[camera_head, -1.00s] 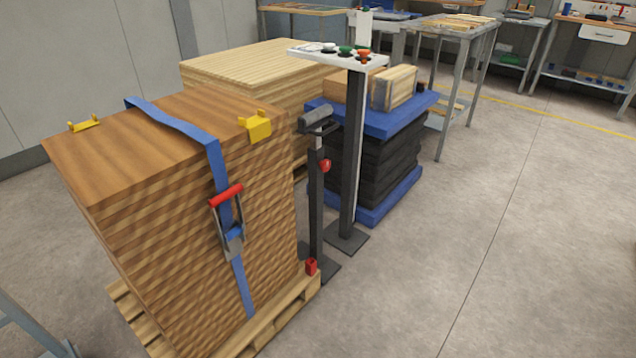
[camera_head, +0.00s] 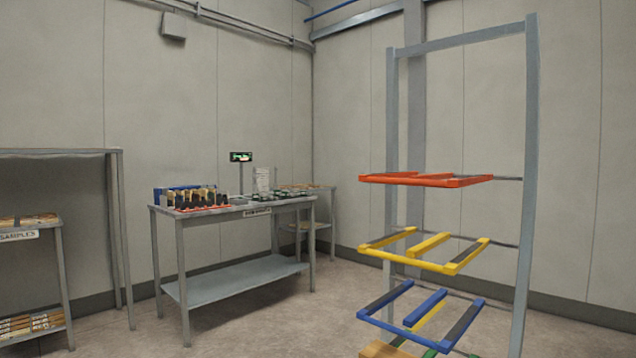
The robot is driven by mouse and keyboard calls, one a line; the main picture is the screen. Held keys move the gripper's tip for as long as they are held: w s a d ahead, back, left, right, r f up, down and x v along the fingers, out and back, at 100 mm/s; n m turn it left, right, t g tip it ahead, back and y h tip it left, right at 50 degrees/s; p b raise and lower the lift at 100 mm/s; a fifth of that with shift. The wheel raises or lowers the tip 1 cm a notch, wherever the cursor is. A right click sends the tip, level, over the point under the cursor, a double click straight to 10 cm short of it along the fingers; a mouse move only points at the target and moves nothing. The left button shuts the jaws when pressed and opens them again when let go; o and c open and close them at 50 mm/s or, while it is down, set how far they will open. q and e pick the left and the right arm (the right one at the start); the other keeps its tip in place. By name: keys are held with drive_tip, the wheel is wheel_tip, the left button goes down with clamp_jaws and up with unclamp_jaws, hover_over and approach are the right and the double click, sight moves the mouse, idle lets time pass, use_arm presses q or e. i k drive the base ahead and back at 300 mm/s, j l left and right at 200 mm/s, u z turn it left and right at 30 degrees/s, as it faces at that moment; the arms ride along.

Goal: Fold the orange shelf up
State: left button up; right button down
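The orange shelf (camera_head: 425,180) is an open frame on a tall grey rack (camera_head: 530,150) at the right of the head view. It sticks out level toward me and is the uppermost of the coloured shelves. It looks empty. A yellow shelf (camera_head: 448,265) is below it, then a blue shelf (camera_head: 395,328), both also sticking out. A green shelf (camera_head: 440,347) is partly seen at the bottom edge. Neither of my grippers is in view.
A grey table (camera_head: 200,287) with dark-topped items and a small display (camera_head: 241,157) stands left of the rack. A shelf labelled samples (camera_head: 20,235) is at the far left. Free floor (camera_head: 300,325) lies between table and rack.

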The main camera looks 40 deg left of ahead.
sight(430, 178)
drive_tip(key=u, duration=0.9)
